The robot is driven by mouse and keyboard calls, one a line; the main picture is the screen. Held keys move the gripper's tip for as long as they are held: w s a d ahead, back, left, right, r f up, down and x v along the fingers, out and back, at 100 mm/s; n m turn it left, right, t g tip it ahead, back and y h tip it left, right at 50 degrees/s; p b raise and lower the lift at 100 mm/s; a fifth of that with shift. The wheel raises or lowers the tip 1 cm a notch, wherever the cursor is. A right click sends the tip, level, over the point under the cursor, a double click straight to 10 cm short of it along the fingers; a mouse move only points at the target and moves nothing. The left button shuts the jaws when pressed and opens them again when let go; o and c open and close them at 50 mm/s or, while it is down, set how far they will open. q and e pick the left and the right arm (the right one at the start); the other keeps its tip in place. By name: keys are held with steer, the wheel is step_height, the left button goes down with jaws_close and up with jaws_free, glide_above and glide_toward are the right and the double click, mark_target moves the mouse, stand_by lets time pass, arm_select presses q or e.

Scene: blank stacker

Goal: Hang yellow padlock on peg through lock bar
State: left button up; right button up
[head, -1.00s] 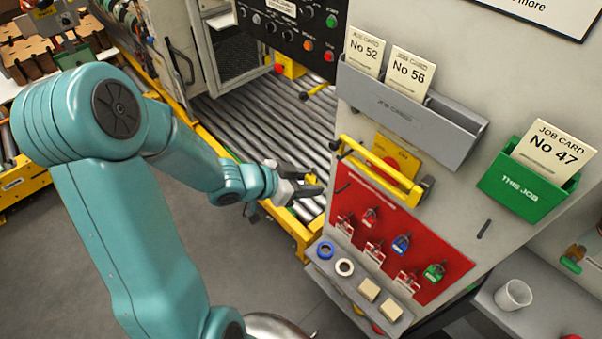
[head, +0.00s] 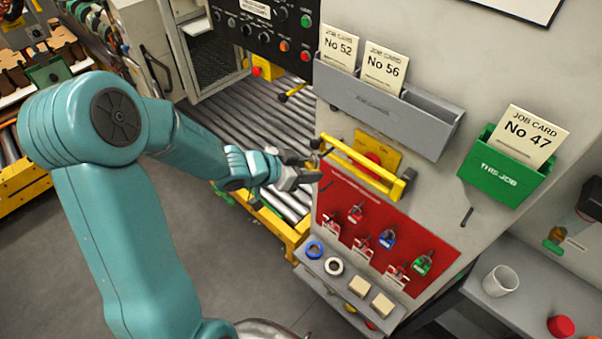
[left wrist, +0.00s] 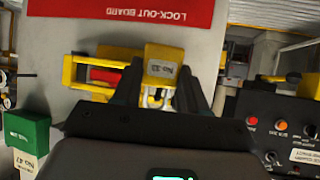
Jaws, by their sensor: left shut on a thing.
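The yellow padlock (left wrist: 165,53), tagged No 33, is between the fingers of my left gripper (left wrist: 161,82) in the left wrist view, with shiny metal showing below its body. In the head view, my left gripper (head: 312,165) is shut at the left end of the yellow lock bar (head: 358,162), and the padlock is mostly hidden there. The bar crosses a yellow plate with a red part (head: 374,160); it also shows left of the padlock in the left wrist view (left wrist: 90,91). I cannot make out the peg or whether the padlock touches it. My right gripper is not in view.
Below the bar is a red lock-out board (head: 340,205) with several small padlocks. A ledge (head: 318,268) with tape rolls and blocks juts out under it. A grey card holder (head: 390,105) and a green box (head: 500,170) are on the panel. A roller conveyor (head: 240,130) lies behind.

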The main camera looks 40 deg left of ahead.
arm_select(q)
steer(key=shift+w+d+f, duration=0.1)
steer(key=shift+w+f, duration=0.05)
steer(key=shift+w, duration=1)
steer(key=shift+w+f+b, duration=0.5)
steer(key=shift+w+f, duration=0.15)
steer(key=shift+w, duration=0.05)
steer(key=o, duration=1.2)
